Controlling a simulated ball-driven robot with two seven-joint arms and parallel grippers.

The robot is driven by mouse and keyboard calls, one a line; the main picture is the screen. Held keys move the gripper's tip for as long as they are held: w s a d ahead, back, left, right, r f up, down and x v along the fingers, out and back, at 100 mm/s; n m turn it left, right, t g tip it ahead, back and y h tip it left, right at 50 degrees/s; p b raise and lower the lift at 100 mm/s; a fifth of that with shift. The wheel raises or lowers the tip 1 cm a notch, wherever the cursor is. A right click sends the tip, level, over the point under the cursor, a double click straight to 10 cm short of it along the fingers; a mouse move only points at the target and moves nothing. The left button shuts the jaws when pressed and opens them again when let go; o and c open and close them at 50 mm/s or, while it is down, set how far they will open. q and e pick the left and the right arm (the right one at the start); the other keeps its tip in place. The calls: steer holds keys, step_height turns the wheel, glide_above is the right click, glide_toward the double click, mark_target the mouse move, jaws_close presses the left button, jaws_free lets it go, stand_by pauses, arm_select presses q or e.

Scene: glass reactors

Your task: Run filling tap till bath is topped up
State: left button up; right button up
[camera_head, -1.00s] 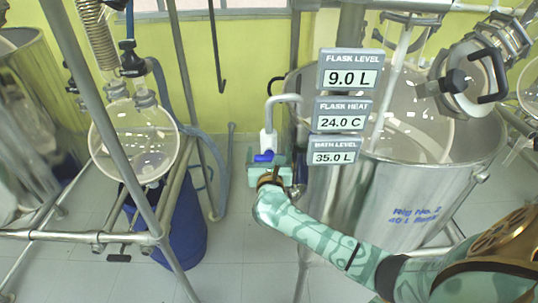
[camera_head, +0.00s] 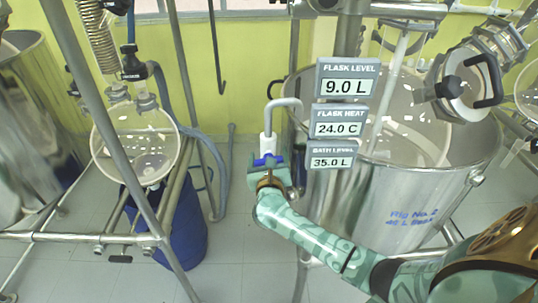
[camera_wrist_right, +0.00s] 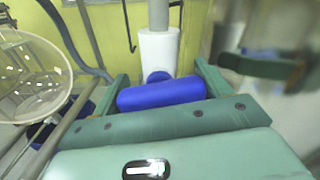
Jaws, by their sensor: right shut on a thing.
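The filling tap (camera_head: 267,145) is a white body with a grey curved spout that hooks over the rim of the steel bath (camera_head: 340,205). Its blue handle (camera_head: 268,160) lies crosswise; it also shows in the right wrist view (camera_wrist_right: 160,94). My right gripper (camera_head: 267,169) is shut on the blue handle, one finger at each end. The bath level sign (camera_head: 331,156) reads 35.0 L. The flask level sign (camera_head: 346,80) reads 9.0 L, and the flask heat sign (camera_head: 339,121) reads 24.0 C. No water stream is visible. My left gripper is out of view.
A glass flask (camera_head: 138,145) hangs in a metal frame on the left, above a blue drum (camera_head: 180,235). A second steel vessel (camera_head: 35,120) stands at the far left. Floor between the frame and the bath is clear.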

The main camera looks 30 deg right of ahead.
steer(key=shift+n+p, duration=0.95)
steer(key=shift+n, duration=0.95)
steer(key=o, duration=0.7)
steer(key=shift+s, duration=0.1)
steer(key=v, duration=1.6)
steer(key=shift+p, duration=0.3)
steer(key=shift+s, duration=0.15)
